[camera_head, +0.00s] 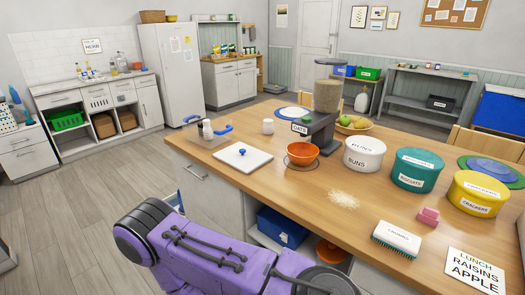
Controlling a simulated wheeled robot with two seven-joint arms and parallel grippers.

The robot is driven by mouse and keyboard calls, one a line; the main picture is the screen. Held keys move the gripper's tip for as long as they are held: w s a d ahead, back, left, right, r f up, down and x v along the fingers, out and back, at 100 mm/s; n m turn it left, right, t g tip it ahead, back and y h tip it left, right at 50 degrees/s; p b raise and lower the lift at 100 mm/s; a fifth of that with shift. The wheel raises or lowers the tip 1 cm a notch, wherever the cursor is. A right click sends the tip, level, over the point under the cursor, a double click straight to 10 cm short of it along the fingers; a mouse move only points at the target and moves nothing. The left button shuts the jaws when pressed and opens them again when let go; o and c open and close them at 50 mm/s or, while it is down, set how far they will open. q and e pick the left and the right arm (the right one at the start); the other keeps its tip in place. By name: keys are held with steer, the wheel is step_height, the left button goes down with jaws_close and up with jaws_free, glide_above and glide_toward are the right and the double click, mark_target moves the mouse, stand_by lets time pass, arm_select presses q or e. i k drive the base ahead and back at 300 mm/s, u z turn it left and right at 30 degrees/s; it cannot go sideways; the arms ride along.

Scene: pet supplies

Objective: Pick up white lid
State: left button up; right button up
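A flat white square lid (257,162) with a blue knob (242,152) lies on the wooden table near its left front edge. Just behind and left of it is a clear, low container (208,138) with blue handles. A round white tub labelled BUNS (363,155) also has a white top and stands further right. A purple arm link of mine crosses the bottom of the head view, in front of the table and below the lid. Neither of my grippers shows.
An orange bowl (302,153) and a dark OATS dispenser (326,100) stand right of the lid. A teal tub (416,170), a yellow tub (478,192) and a brush (397,238) are further right. Spilled crumbs (344,199) lie mid-table. The left floor is clear.

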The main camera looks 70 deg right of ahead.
mark_target(245, 159)
steer(key=z, duration=1.35)
